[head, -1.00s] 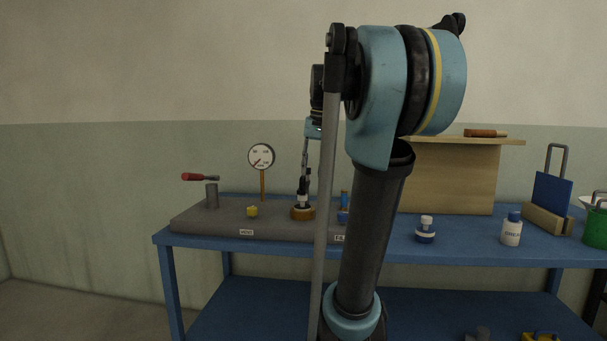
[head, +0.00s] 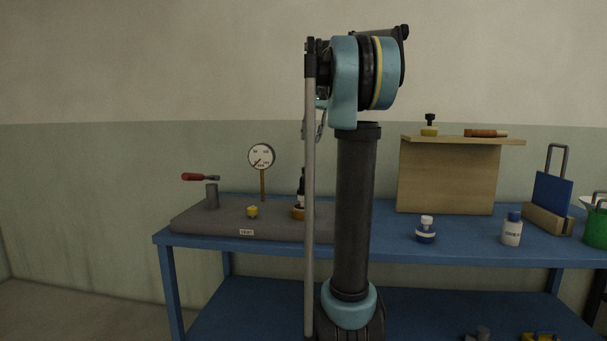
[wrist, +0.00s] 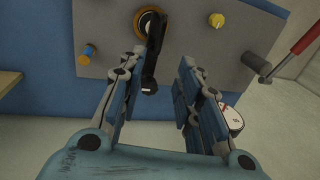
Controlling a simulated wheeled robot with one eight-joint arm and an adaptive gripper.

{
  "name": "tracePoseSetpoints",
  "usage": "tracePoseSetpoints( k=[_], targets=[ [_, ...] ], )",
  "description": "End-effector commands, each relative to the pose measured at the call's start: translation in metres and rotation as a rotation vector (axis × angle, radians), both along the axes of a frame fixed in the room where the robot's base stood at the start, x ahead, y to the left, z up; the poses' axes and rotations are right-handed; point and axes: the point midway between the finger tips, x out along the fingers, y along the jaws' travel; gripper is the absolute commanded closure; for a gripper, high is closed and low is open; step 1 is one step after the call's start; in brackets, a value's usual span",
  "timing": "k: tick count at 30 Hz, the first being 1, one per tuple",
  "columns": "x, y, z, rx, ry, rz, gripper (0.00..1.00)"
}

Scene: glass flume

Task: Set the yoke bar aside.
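My gripper (wrist: 162,72) is open, with a clear gap between its fingers in the wrist view. In the head view it is raised above the bench and partly hidden behind my arm. A dark upright piece (head: 301,188) stands on an amber ring (head: 297,213) on the grey plate. In the wrist view this dark piece (wrist: 152,55) reaches from the ring (wrist: 143,27) toward my left finger; I cannot tell whether they touch. I cannot tell whether it is the yoke bar; no other bar is clearly identifiable.
The grey plate (head: 200,222) carries a yellow knob (head: 252,212), a gauge (head: 261,157) and a red-handled lever (head: 200,177). A wooden stand (head: 450,180) and bottles (head: 512,230) are to the right. The blue bench (head: 385,240) has free room before the stand.

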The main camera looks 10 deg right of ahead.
Motion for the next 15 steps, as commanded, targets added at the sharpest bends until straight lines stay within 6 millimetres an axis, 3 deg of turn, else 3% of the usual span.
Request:
tracePoseSetpoints(
  k=[15],
  targets=[
    [0.005, 0.017, -0.090, 0.000, 0.000, 0.001, 0.69]
  ],
)
